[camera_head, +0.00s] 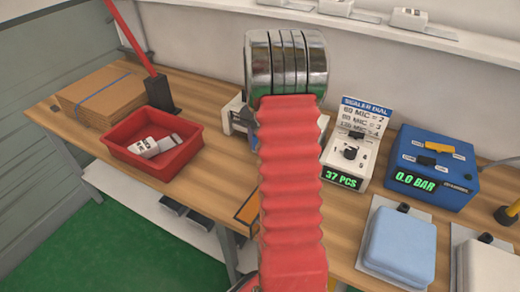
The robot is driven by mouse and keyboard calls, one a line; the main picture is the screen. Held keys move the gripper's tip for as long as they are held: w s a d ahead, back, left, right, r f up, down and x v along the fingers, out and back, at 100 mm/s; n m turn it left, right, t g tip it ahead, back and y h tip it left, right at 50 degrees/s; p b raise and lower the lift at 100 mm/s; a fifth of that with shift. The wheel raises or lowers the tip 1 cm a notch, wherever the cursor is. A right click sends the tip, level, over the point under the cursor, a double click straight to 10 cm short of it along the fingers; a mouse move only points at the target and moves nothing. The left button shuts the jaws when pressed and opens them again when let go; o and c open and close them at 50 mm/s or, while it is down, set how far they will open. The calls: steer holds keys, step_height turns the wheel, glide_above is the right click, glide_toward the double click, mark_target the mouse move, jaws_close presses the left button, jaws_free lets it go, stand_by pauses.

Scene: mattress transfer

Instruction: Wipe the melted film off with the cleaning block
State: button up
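My arm, with a red ribbed sleeve and chrome rings, fills the middle of the view. My gripper is not visible. A white machine (235,117), probably the sealer, stands on the bench behind my arm and is mostly covered by it. Only its edges show, with a bit of blue. I cannot see any melted film. I cannot make out a cleaning block for certain. A white sealer dial panel (357,130) with a black knob and a green "37 PCS" readout stands right of my arm.
A red bin (123,153) holding white items, flat cardboard (100,92) and a red pole (132,40) on a black base are at left. A blue box (433,168) reading "0.0 BAR" and a pale blue pad (400,246) are at right. Bench wood between bin and arm is bare.

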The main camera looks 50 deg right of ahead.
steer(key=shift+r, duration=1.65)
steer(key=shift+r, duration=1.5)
